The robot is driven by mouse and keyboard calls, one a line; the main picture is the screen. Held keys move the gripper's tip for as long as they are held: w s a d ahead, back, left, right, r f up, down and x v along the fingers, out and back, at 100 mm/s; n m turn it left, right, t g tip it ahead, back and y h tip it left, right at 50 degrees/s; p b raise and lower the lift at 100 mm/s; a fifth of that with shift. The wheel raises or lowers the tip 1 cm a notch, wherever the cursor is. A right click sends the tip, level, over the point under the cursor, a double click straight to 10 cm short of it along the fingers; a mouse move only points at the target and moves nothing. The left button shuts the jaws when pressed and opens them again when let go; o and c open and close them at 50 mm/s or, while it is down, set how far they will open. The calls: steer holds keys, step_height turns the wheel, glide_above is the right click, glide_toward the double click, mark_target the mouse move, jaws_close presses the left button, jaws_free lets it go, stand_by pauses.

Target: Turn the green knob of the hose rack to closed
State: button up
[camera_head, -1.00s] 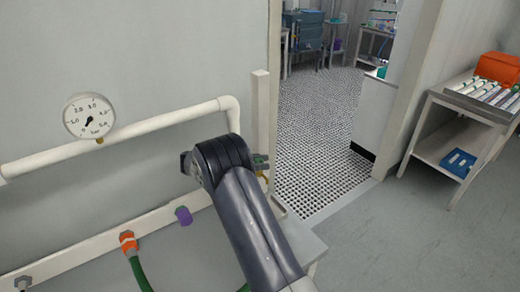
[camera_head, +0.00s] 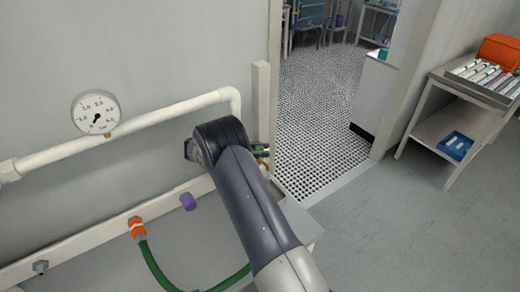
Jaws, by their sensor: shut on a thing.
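The hose rack is a pale rail (camera_head: 110,232) along the wall, with a white pipe (camera_head: 160,118) above it. At its right end, a small green knob (camera_head: 263,148) shows just past my dark wrist, with a bit of brass below it. My gripper (camera_head: 258,153) is mostly hidden behind my own arm and is shut at the knob. The fingers and the knob's exact angle cannot be made out.
A round pressure gauge (camera_head: 96,112) sits on the pipe. An orange connector (camera_head: 137,227) with a green hose (camera_head: 152,262) and a purple cap (camera_head: 188,201) are on the rail. A doorway with grated floor (camera_head: 325,120) and a tube-laden cart (camera_head: 465,88) are at right.

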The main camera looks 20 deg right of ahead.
steer(key=o, duration=1)
steer(key=b, duration=0.2)
steer(key=shift+w+f+b, duration=0.15)
steer(key=shift+f+b, duration=0.2)
steer(key=shift+b, duration=0.05)
steer(key=n+t+b, duration=0.1)
steer(key=b, duration=0.6)
steer(key=shift+w, duration=0.25)
steer(key=n+t+h+b, duration=0.1)
steer(key=t+b, duration=0.1)
steer(key=b, duration=0.8)
steer(key=shift+s+b, duration=0.3)
steer(key=shift+s, duration=0.1)
steer(key=shift+n+t+b, duration=0.4)
steer(key=shift+b, duration=0.6)
steer(key=n+t+b, duration=0.1)
steer(key=t+b, duration=0.1)
steer(key=b, duration=0.1)
steer(key=n+t+b, duration=0.4)
steer(key=t+b, duration=0.2)
steer(key=b, duration=0.6)
